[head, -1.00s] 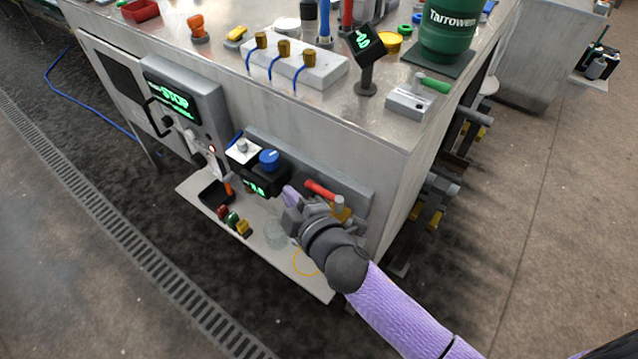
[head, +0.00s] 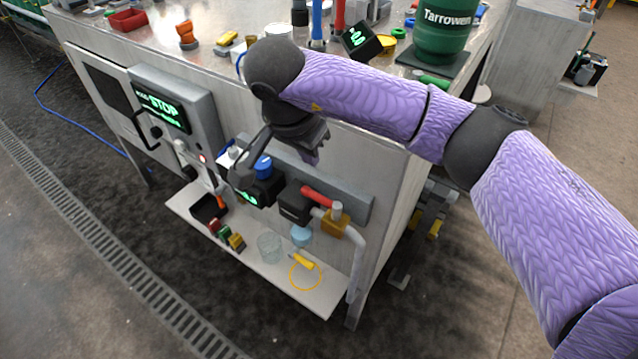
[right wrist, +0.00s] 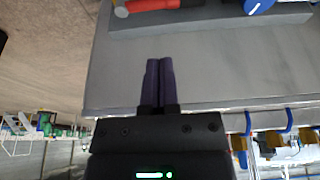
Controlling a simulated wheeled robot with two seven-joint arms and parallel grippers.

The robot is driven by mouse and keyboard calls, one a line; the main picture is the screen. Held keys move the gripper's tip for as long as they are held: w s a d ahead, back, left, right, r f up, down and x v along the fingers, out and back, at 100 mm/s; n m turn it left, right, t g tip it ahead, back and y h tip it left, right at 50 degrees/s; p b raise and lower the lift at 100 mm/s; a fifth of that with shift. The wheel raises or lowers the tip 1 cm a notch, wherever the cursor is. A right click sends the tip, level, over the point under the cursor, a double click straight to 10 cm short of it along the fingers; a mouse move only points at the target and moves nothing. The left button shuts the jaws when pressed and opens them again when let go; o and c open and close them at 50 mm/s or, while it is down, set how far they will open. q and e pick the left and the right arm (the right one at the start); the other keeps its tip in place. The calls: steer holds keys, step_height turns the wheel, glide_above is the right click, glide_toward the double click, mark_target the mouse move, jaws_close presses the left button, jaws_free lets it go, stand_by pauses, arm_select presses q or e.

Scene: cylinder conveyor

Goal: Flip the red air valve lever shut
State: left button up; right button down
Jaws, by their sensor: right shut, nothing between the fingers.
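The red valve lever (head: 318,197) sits on the front panel in the head view. Its handle points left from a pale pivot above a brass-yellow valve body (head: 337,225), roughly along the short pipe there. The lever also shows at the top left of the right wrist view (right wrist: 155,5), partly cut off by the frame edge. My right gripper (head: 313,157) is above and to the left of the lever, apart from it, in front of the panel's upper part. Its purple fingers (right wrist: 158,68) are together and empty in the right wrist view. My left gripper is not in view.
A blue knob (head: 263,167) on a dark box is left of the lever. A shelf (head: 318,297) below holds a clear glass (head: 269,247) and a yellow-tagged loop. The STOP screen (head: 165,110) is farther left. My right arm covers part of the bench top.

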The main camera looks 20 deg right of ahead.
mark_target(321, 203)
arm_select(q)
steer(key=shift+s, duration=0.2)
arm_select(e)
steer(key=shift+f, duration=0.15)
arm_select(q)
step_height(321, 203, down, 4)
steer(key=b, duration=0.3)
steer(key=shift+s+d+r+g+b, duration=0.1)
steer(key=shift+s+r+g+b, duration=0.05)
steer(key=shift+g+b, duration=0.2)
arm_select(e)
steer(key=x, duration=0.9)
steer(key=shift+f, duration=0.4)
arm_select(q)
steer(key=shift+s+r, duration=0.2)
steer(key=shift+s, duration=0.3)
arm_select(e)
steer(key=shift+a+n, duration=0.15)
steer(key=shift+n, duration=0.35)
